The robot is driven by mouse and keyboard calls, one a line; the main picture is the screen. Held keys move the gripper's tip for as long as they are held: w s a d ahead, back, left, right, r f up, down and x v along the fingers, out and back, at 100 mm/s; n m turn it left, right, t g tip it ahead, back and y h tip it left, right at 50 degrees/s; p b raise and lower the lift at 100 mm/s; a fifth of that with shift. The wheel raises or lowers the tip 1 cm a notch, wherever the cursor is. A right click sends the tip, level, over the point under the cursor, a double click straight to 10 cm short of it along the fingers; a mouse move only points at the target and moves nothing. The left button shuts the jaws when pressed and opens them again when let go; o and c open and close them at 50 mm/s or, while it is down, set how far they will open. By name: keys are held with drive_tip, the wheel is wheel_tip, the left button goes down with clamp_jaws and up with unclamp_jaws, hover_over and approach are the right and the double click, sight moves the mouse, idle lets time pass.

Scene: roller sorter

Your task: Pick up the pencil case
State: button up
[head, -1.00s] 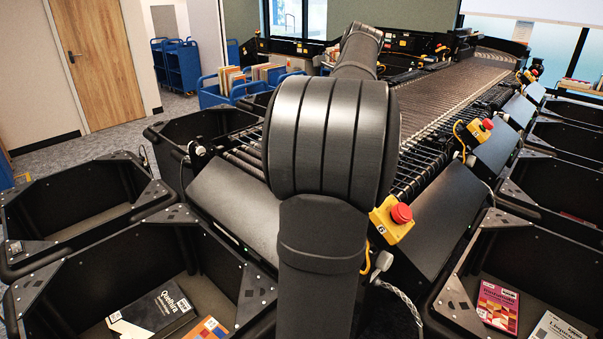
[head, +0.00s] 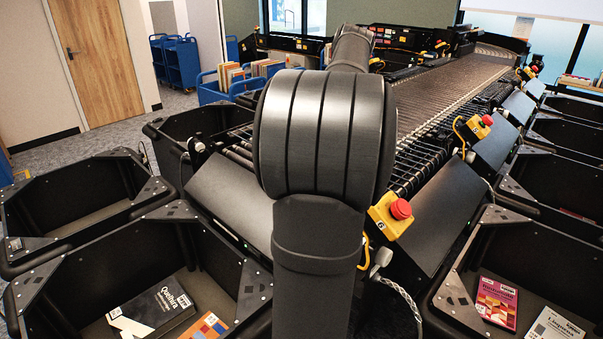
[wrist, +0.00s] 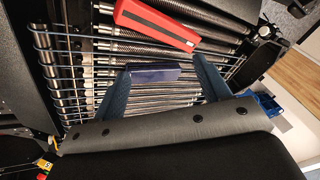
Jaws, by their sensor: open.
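In the wrist view, my gripper (wrist: 161,66) is open over the metal rollers, one blue-grey finger on each side. A dark blue, box-like item (wrist: 152,74) lies between the fingertips, apparently on the rollers. It looks like the pencil case, though I cannot be certain. I see no clear contact between it and the fingers. A long red item (wrist: 160,22) with a dark strip lies just beyond it. In the head view my arm hides the gripper and both items.
A blue wire rail (wrist: 80,66) edges the rollers in the wrist view. In the head view, black bins (head: 62,235) with books flank the roller conveyor (head: 450,95). A yellow box with a red button (head: 392,214) stands beside my arm.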

drive_tip(key=w+a+f+n, duration=0.1)
drive_tip(key=f+n, duration=0.2)
drive_tip(key=f, duration=0.1)
drive_tip(key=w+a+f+n, duration=0.1)
drive_tip(key=f+n, duration=0.2)
drive_tip(key=w+f+n, duration=0.2)
drive_tip(key=f+n, duration=0.1)
drive_tip(key=f, duration=0.1)
drive_tip(key=shift+a+f, duration=0.3)
drive_tip(key=shift+a, duration=0.1)
drive_tip(key=shift+a+x, duration=0.25)
drive_tip(key=shift+x, duration=1.1)
drive_tip(key=shift+a+x, duration=0.2)
drive_tip(key=shift+x, duration=1.1)
drive_tip(key=shift+r, duration=0.15)
drive_tip(key=c, duration=1.1)
